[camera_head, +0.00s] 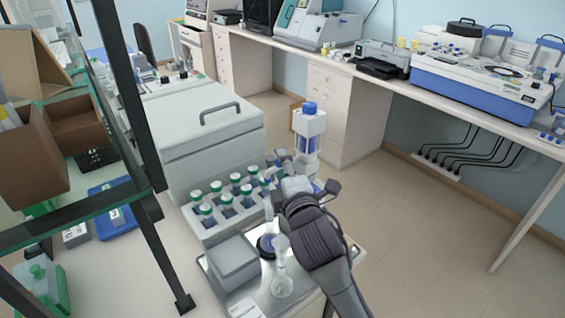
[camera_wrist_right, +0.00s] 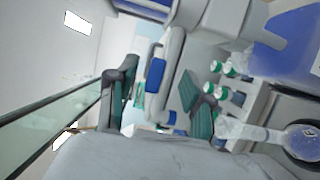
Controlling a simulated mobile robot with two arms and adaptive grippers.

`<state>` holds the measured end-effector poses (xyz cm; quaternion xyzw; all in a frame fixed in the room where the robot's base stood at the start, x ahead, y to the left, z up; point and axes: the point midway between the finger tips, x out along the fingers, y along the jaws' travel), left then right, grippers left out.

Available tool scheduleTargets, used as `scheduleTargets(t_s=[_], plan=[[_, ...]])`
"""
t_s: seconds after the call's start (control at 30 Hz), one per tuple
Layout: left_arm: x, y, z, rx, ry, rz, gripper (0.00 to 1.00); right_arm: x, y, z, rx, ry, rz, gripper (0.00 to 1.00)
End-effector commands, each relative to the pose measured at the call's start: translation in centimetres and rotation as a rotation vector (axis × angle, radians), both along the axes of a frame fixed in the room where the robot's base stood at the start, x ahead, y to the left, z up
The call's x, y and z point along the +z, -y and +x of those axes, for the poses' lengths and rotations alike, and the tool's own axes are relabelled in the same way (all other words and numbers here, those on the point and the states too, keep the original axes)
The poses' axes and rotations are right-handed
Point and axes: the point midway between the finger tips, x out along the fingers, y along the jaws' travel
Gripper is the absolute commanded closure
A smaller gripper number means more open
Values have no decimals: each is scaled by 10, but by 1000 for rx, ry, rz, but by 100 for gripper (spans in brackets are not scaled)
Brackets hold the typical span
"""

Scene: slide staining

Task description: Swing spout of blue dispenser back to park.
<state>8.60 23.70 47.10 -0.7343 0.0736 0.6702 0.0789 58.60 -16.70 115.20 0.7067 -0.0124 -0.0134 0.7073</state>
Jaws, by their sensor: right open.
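The blue dispenser (camera_head: 309,135) is a clear, upright bottle with blue liquid and a blue cap. It stands at the right end of the row of tubes in the head view. Its blue body also fills the upper right of the right wrist view (camera_wrist_right: 290,62). My right gripper (camera_head: 305,172) is open just in front of the dispenser's lower part and hides its base. I cannot tell whether a finger touches the dispenser. The spout is not clearly distinguishable in either view. My left gripper is not in view.
A rack of green-capped tubes (camera_head: 235,180) stands left of my gripper. A clear flask (camera_head: 282,282) and a grey box (camera_head: 232,262) are on the metal tray (camera_head: 212,279) near my forearm. A large lidded white box (camera_head: 205,135) stands behind. A glass shelf (camera_head: 75,222) is at left.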

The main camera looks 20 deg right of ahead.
Motion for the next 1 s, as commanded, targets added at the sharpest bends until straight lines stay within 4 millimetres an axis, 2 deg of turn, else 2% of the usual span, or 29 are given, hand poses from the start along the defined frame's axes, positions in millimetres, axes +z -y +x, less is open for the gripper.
scheduleTargets(t_s=[0.3,0.6,1.0], plan=[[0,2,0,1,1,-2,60,0,0,3,0,0,0,49],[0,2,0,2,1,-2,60,0,0,2,0,0,0,99],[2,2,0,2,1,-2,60,0,1,2,7,-2,0,100]])
